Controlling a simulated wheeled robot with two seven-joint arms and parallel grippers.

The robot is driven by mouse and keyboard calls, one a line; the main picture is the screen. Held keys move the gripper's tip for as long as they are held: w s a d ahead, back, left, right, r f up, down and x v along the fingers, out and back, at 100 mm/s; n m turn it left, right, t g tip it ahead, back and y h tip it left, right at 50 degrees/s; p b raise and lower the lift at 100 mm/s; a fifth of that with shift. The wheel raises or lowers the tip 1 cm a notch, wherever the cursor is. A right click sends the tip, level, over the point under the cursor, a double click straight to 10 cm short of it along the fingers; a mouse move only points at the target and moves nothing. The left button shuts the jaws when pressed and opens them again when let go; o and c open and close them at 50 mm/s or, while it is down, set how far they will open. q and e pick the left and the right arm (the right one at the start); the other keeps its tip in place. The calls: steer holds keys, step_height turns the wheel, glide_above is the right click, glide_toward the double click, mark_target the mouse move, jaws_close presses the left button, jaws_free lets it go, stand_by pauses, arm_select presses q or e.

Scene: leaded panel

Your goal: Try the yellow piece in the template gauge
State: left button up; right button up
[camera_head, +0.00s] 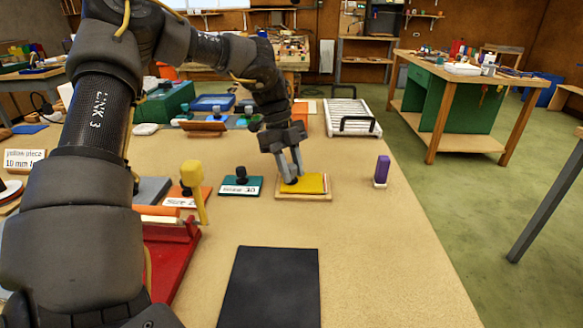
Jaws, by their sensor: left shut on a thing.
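The yellow piece (313,184) lies flat on a light wooden board (303,198) near the middle of the table. My left gripper (291,179) points down at the left part of the piece, its fingers shut on it. A small dark spot shows between the fingertips; I cannot tell what it is. To the left, apart from the board, is a teal block (230,188) with a black knob and a white label that seems to read "Size 10". I cannot tell which thing is the template gauge. My right gripper is not in view.
A yellow-headed upright tool (194,186) and a red stand (170,255) are at left. A black mat (270,288) lies in front. A purple block (382,170) stands at right, near the table edge. A white rack (351,117) is behind. Bare table lies right of the mat.

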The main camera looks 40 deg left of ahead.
arm_select(q)
steer(key=shift+r, duration=0.15)
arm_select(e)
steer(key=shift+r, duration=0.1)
arm_select(q)
steer(key=shift+r+p, duration=0.25)
steer(key=shift+p, duration=0.1)
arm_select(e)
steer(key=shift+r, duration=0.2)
arm_select(q)
steer(key=shift+d, duration=0.15)
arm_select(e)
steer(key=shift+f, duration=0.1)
arm_select(q)
steer(key=shift+f+b, duration=0.45)
steer(key=shift+b, duration=0.05)
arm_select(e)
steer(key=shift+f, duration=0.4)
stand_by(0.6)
arm_select(q)
steer(key=shift+r, duration=0.2)
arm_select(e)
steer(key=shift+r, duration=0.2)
arm_select(q)
steer(key=shift+r+p, duration=0.25)
steer(key=shift+p, duration=0.1)
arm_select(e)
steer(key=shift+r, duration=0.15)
